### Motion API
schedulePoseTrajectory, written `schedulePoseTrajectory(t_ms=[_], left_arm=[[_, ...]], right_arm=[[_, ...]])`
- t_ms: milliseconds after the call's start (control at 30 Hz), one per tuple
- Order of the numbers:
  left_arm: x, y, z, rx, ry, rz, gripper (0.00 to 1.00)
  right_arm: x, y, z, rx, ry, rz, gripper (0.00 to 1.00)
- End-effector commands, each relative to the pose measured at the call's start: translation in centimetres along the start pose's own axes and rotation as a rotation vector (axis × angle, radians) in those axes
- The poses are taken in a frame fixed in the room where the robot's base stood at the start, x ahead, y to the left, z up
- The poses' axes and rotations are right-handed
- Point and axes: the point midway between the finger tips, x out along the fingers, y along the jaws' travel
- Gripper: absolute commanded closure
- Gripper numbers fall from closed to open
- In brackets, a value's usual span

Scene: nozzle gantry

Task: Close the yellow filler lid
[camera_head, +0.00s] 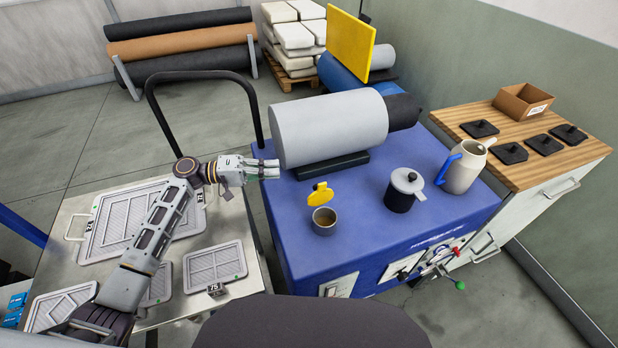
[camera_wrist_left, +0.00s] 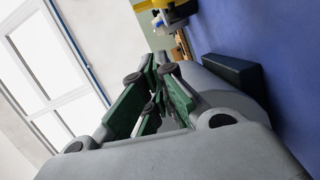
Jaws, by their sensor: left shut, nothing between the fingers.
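The yellow filler lid (camera_head: 320,194) stands raised, tilted up at the back of the round filler neck (camera_head: 324,221) on the blue machine top (camera_head: 352,208). The neck's mouth is uncovered. My left gripper (camera_head: 275,168) is shut and empty. It is up and to the left of the lid, apart from it, by the near end of the grey cylinder (camera_head: 330,128). In the left wrist view its fingers (camera_wrist_left: 148,90) show close together, with the blue surface to their right. My right gripper is not in view.
A lidded dark pot (camera_head: 400,195) and a cream jug (camera_head: 463,170) stand right of the filler. A wooden-topped cabinet (camera_head: 470,117) stands further right. A cart with grey panels (camera_head: 216,265) is at the left. A dark hoop rail (camera_head: 150,100) rises behind my left arm.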

Motion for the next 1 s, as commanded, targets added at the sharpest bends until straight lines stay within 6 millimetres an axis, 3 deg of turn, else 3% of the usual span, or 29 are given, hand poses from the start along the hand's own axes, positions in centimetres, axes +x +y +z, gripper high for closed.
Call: schedulePoseTrajectory(t_ms=[367,1000], left_arm=[[1.8,0.1,0.0,0.0,-0.001,0.001,1.0],[9.4,0.2,0.0,0.0,-0.001,0.001,1.0]], right_arm=[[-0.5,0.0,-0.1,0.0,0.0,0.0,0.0],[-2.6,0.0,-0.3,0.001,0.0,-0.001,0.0]])
